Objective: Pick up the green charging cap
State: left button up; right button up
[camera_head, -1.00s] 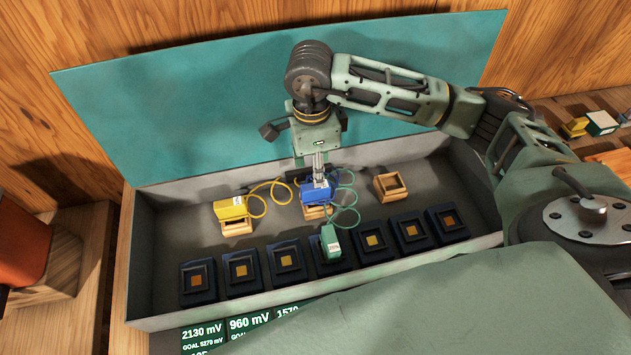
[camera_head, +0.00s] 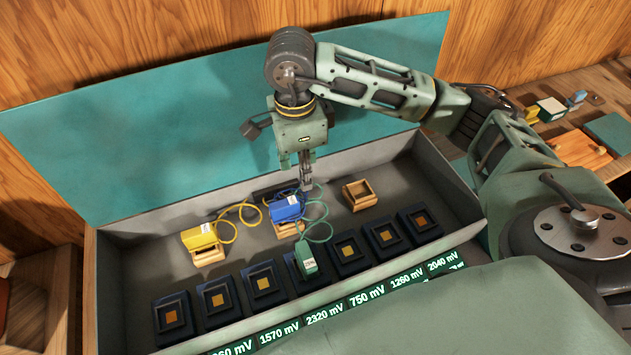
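The green charging cap (camera_head: 306,262) sits upright on a dark square socket in the middle of the front row in the grey case, with a green cable curling up behind it. The blue cap (camera_head: 285,210) rests on a wooden stand behind it, and the yellow cap (camera_head: 199,238) rests on another stand to the left. My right gripper (camera_head: 307,186) points down just behind and right of the blue cap, apart from the green cap. Its fingers look narrow and close together from this side, so their opening is unclear. My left gripper is not in view.
An empty wooden stand (camera_head: 359,195) is at the right in the case. Several dark sockets (camera_head: 266,284) line the front, above green millivolt displays (camera_head: 367,297). The open teal lid (camera_head: 170,130) rises behind. Cables lie between the caps.

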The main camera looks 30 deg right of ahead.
aim_at(306, 263)
jog(key=z, duration=0.8)
